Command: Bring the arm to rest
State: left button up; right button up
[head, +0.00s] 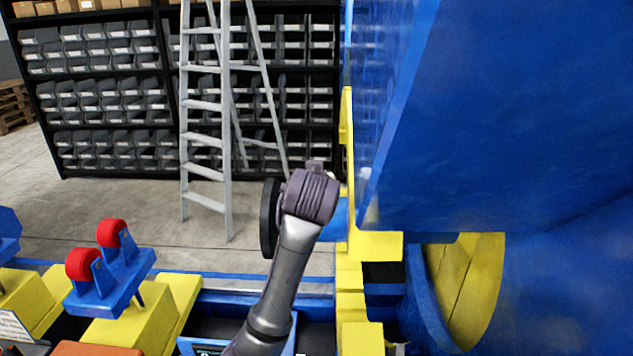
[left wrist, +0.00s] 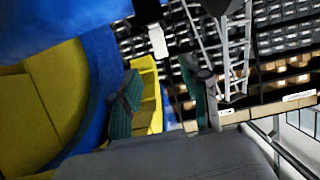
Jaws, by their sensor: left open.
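One of my arms (head: 285,275) rises from the bottom middle of the head view, its purple-grey joint (head: 310,195) close to the yellow upright. Its gripper cannot be made out there. In the left wrist view my left gripper (left wrist: 166,102) is open, with its two greenish fingers wide apart and nothing visible between them. My right gripper is not in view. The large blue positioner body (head: 500,120) fills the right of the head view, with a yellow disc part (head: 465,285) under it. The blue body also shows in the left wrist view (left wrist: 60,20).
A yellow upright (head: 375,245) stands just right of my arm. Blue brackets with red wheels (head: 112,234) sit on yellow blocks at lower left. A grey stepladder (head: 205,135) stands before a shelf (head: 110,130) of grey bins. Open floor (head: 100,200) lies between.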

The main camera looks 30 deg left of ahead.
pick_arm(q)
jog(key=s+d+f+m+g+h, duration=0.1)
jog(key=s+d+f+m, duration=0.2)
jog(key=f, duration=0.4)
jog(key=s+d+f+g+h, duration=0.1)
jog(key=s+d+f+h, duration=0.15)
jog(key=s+f, duration=0.4)
jog(key=s+d+f+m+g+h, duration=0.1)
jog(key=s+d+f+m, duration=0.15)
jog(key=f, duration=0.65)
jog(key=s+d+f+m+g+h, duration=0.1)
jog(key=s+d+f+g, duration=0.2)
jog(key=s, duration=0.4)
jog(key=s+d+f+m+h, duration=0.1)
jog(key=s+d+f, duration=0.25)
jog(key=s, duration=0.45)
jog(key=s+d+f+m+g+h, duration=0.1)
jog(key=s+d+f+g, duration=0.1)
jog(key=s+f, duration=0.4)
notch_tip(320, 180, down, 24)
jog(key=s+g, duration=0.1)
jog(key=s, duration=0.1)
jog(key=s+a+f+g, duration=0.1)
jog(key=s+a+f, duration=0.2)
jog(key=s+f, duration=1.3)
jog(key=shift+s+f+b, duration=0.25)
jog(key=shift+s+b, duration=0.1)
